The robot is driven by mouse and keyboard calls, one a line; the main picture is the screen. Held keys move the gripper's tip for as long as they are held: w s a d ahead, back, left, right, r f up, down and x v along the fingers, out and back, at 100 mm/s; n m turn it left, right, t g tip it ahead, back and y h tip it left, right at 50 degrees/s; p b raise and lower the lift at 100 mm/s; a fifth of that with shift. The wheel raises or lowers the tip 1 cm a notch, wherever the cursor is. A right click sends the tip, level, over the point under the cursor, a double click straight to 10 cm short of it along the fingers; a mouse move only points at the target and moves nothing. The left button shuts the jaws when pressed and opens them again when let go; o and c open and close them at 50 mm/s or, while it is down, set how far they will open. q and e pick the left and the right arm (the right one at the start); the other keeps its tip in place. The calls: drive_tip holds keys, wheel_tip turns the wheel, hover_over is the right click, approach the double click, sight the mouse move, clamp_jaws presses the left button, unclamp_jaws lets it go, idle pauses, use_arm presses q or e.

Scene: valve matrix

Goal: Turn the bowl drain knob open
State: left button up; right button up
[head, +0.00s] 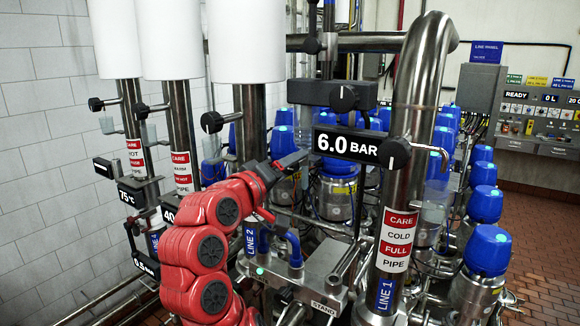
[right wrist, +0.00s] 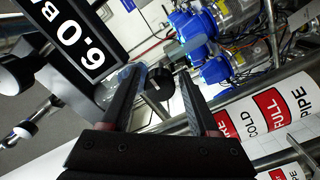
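My right gripper (head: 288,160), on the red arm, is left of the 6.0 BAR display in the head view. In the right wrist view its two dark fingers (right wrist: 162,100) stand apart with a gap between them. A black knob (right wrist: 158,85) shows in that gap, beyond the fingers; I cannot tell how far, and no contact shows. In the head view a black knob (head: 394,153) sits on the steel pipe by the display's right end. Another black knob (head: 343,98) is above the display. No readable label marks a bowl drain knob. My left gripper is not in view.
The 6.0 BAR display (head: 347,145) and the thick LINE 1 pipe (head: 408,110) stand close to the right gripper. Several blue-capped valves (head: 487,250) crowd behind. More knobs (head: 212,122) are on the left pipes. A control panel (head: 535,112) is on the back wall.

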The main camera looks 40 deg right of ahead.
drive_tip(key=shift+o, duration=0.4)
drive_tip(key=shift+a, duration=0.25)
drive_tip(key=b+v, duration=0.2)
drive_tip(key=v, duration=1.5)
drive_tip(key=shift+b, duration=0.4)
